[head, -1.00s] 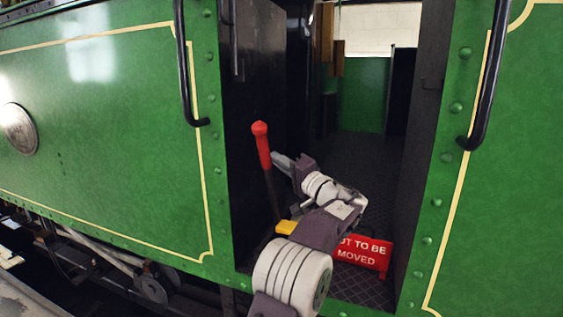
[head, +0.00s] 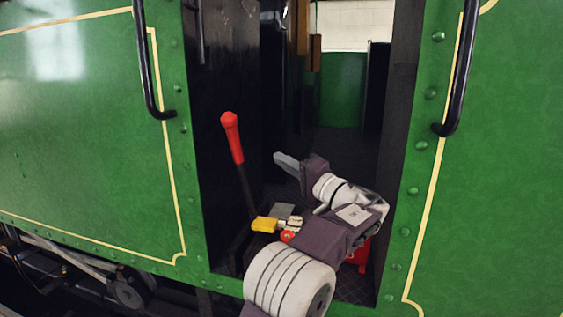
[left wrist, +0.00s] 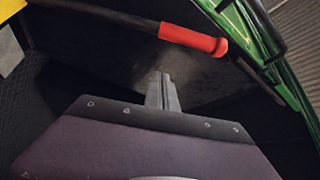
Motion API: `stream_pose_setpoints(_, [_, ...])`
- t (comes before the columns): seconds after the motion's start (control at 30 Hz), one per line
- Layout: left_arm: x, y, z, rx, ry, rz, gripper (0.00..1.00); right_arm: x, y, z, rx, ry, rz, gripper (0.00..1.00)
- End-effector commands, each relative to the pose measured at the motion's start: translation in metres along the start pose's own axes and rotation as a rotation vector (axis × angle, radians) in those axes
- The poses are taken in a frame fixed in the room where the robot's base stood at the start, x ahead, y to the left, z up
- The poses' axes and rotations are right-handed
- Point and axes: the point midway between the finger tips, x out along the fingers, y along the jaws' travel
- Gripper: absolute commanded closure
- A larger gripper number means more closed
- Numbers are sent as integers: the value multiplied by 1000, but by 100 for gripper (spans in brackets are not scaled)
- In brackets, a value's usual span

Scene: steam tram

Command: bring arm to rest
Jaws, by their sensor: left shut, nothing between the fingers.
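My left arm reaches into the doorway of the green tram in the head view. My left gripper (head: 281,158) is shut and empty, its fingers pointing left toward the dark inner wall. It also shows shut in the left wrist view (left wrist: 164,80). A lever with a red handle (head: 232,138) stands to the left of the gripper, apart from it. The red handle also shows in the left wrist view (left wrist: 194,38), beyond the fingertips. My right gripper is in neither view.
A yellow block (head: 264,224) and small pale items lie low by the lever. A red sign (head: 362,257) is mostly hidden behind my arm. Black handrails (head: 148,65) flank the doorway on both sides. The dark cab floor behind my arm looks clear.

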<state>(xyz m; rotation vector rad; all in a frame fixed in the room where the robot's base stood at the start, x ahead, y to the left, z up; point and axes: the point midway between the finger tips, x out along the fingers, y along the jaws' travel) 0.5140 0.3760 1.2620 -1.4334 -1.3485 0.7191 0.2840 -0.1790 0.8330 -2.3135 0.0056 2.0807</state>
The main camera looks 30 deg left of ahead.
Motion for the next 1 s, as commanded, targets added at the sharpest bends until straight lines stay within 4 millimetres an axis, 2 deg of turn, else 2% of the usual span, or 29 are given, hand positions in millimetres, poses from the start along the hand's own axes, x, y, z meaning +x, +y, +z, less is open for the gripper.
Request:
stream_pose_setpoints(0.27, [1, -1, 0, 0, 0, 0, 100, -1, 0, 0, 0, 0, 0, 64])
stream_pose_setpoints(0.37, [7, -21, 0, -15, -9, -5, 100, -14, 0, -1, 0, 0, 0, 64])
stream_pose_setpoints(0.43, [16, -52, 4, -31, -22, -11, 100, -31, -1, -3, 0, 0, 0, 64])
stream_pose_setpoints(0.47, [20, -59, 13, -14, -39, 11, 100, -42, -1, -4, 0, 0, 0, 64])
stream_pose_setpoints(0.57, [16, -19, 50, 75, -92, 216, 100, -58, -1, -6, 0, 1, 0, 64])
stream_pose_setpoints(0.63, [3, 18, 77, 138, -121, 379, 100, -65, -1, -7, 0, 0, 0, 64])
stream_pose_setpoints(0.77, [-43, 82, 136, 240, -183, 713, 100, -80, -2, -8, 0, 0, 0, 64])
stream_pose_setpoints(0.8, [-65, 101, 156, 263, -207, 826, 100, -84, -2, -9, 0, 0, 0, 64])
stream_pose_setpoints(0.87, [-103, 126, 189, 284, -250, 999, 100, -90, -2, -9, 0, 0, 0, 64])
stream_pose_setpoints(0.9, [-131, 140, 210, 288, -282, 1114, 100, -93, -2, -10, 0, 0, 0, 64])
stream_pose_setpoints(0.97, [-175, 156, 238, 273, -335, 1280, 100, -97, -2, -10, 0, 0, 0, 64])
stream_pose_setpoints(1.0, [-204, 165, 255, 250, -370, 1378, 100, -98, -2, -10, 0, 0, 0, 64])
